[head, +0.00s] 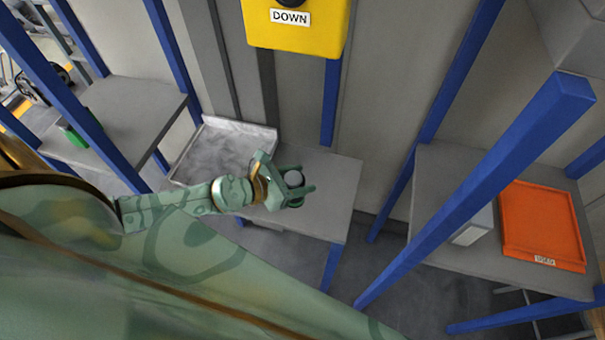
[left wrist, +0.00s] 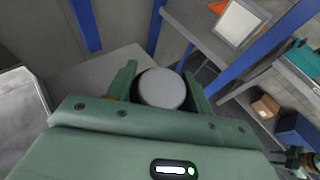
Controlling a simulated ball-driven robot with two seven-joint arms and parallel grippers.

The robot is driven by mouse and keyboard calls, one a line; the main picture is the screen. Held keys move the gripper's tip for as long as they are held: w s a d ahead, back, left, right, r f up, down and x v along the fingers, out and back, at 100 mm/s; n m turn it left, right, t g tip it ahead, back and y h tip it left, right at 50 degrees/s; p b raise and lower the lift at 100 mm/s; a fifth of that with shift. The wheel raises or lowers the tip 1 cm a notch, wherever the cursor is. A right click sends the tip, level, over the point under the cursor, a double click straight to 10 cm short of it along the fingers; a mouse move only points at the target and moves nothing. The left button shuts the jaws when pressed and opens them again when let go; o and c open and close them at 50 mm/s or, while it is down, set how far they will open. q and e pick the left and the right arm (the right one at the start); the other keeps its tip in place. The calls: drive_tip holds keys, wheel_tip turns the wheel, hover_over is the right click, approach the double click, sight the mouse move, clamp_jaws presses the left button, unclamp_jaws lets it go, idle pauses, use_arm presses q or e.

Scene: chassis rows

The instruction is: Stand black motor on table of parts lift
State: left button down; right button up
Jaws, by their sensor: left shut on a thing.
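My left gripper (head: 296,191) is shut on the motor (head: 293,178), a short round part with a grey end face and a darker side. In the left wrist view the motor's grey face (left wrist: 161,88) shows between the two fingers of the gripper (left wrist: 163,88). The grey table of the parts lift (head: 325,205) lies below the gripper, under the yellow DOWN box (head: 295,25). The motor is over the table's middle; whether it touches the top cannot be told. A green jointed part at the lower right of the left wrist view may be my right gripper.
A grey tray (head: 222,146) takes up the table's left part; the right part is bare. Blue posts stand around. An orange tray (head: 541,225) and a pale box (head: 474,226) are on the right-hand table. A green object (head: 76,135) sits on the left table.

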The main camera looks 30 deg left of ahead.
use_arm(q)
drive_tip(key=shift+w+a+f+b, duration=0.75)
drive_tip(key=shift+w+f+b, duration=0.55)
drive_tip(key=shift+f+b, duration=0.4)
drive_tip(key=shift+w+a+f+b, duration=0.75)
drive_tip(key=shift+w+f+b, duration=0.5)
drive_tip(key=shift+f+b, duration=0.45)
drive_tip(key=shift+w+a+f+b, duration=0.75)
drive_tip(key=shift+w+f+b, duration=0.65)
drive_tip(key=shift+f, duration=0.5)
drive_tip(key=shift+s, duration=0.1)
drive_tip(key=shift+f, duration=0.1)
drive_tip(key=c, duration=1)
unclamp_jaws()
drive_tip(key=shift+s+f+b, duration=0.1)
drive_tip(key=shift+f+b, duration=0.1)
drive_tip(key=shift+b, duration=0.1)
drive_tip(key=o, duration=0.4)
drive_tip(key=shift+r, duration=0.1)
